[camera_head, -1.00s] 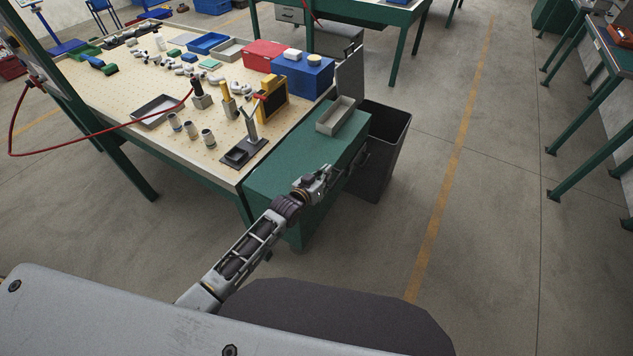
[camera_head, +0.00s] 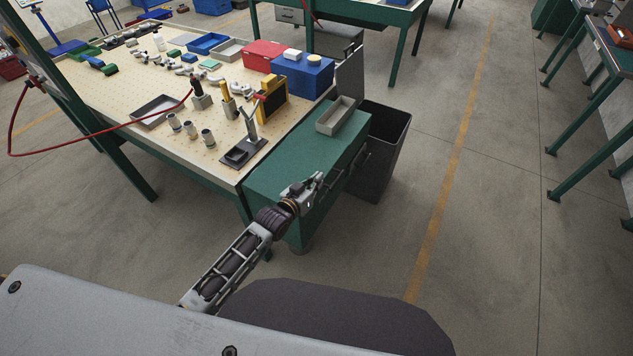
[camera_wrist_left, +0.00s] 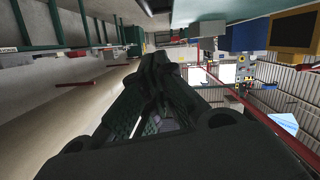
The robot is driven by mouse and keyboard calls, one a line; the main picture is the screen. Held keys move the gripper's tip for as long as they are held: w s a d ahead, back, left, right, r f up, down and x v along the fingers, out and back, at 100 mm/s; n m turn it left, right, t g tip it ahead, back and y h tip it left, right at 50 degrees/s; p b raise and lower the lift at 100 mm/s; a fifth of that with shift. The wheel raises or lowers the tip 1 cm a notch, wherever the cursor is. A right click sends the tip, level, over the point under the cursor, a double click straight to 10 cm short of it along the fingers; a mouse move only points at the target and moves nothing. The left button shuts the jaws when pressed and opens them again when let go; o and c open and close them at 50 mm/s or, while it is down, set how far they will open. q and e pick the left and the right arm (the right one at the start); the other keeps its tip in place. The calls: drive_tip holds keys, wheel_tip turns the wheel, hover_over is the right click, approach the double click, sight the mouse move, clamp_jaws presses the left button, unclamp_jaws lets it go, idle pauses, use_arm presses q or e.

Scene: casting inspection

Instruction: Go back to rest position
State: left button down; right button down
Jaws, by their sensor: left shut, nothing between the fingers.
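My left gripper (camera_head: 317,181) is shut and empty. In the head view it is over the near part of the green cabinet (camera_head: 262,178), to the right of the workbench. In the left wrist view its dark fingers (camera_wrist_left: 157,66) come together at the tips with nothing between them. My right gripper is in neither view.
The workbench (camera_head: 140,112) carries several castings, trays and tools. A grey tray (camera_head: 336,116) sits on the cabinet's far part. A dark bin (camera_head: 378,165) stands on the floor to the right of the cabinet. Open floor (camera_head: 480,230) lies further right.

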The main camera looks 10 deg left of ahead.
use_arm(q)
drive_tip(key=shift+s, duration=0.1)
idle(0.4)
drive_tip(key=s+a+g+y, duration=0.2)
drive_tip(key=s+a+g, duration=0.2)
drive_tip(key=s, duration=0.5)
drive_tip(key=s+a+g+y, duration=0.2)
drive_tip(key=s+a+g, duration=0.15)
drive_tip(key=s, duration=0.55)
drive_tip(key=s+a+g+y, duration=0.2)
drive_tip(key=s+a+g, duration=0.15)
drive_tip(key=s, duration=0.55)
wheel_tip(320, 180, down, 32)
drive_tip(key=s+g, duration=0.1)
drive_tip(key=s, duration=0.1)
drive_tip(key=s+a+f, duration=0.2)
drive_tip(key=s+f, duration=0.8)
drive_tip(key=s, duration=0.1)
drive_tip(key=s+a+f+g, duration=0.1)
drive_tip(key=s+a+f, duration=0.1)
drive_tip(key=s+f, duration=0.8)
drive_tip(key=shift+s+a+f, duration=0.25)
drive_tip(key=shift+s+a, duration=0.15)
drive_tip(key=shift+s, duration=0.25)
